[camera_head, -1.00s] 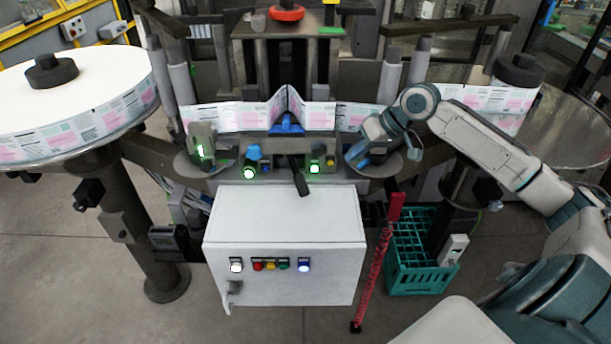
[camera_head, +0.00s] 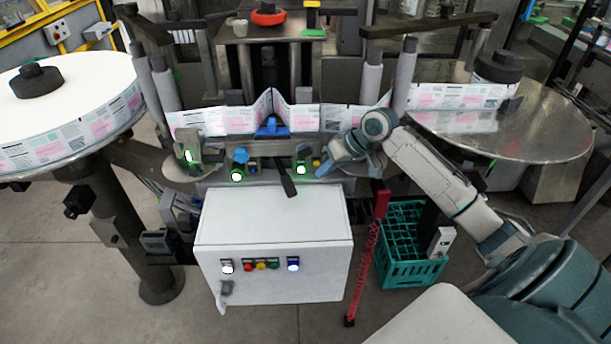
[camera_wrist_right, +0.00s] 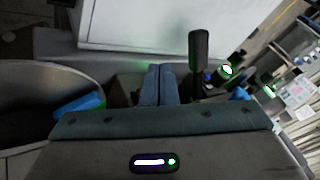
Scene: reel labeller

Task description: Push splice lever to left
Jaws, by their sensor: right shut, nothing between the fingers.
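The splice lever, a black handle (camera_head: 287,178), sticks out from the front of the splice unit, above the white control box. It slants slightly, its free end down and to the right. In the right wrist view the black lever (camera_wrist_right: 199,47) stands to the right of the fingers, with a visible gap. My right gripper (camera_head: 321,172) is just right of the lever in the head view, beside a green-lit button. Its blue fingers (camera_wrist_right: 158,84) are together and empty. My left gripper is not in view.
Green-lit buttons (camera_head: 237,176) and (camera_head: 301,170) flank the lever. The white control box (camera_head: 275,230) is below. A blue clamp (camera_head: 271,127) sits behind on the web. A teal crate (camera_head: 412,272) and red post (camera_head: 381,203) stand lower right. A large reel (camera_head: 75,95) is at left.

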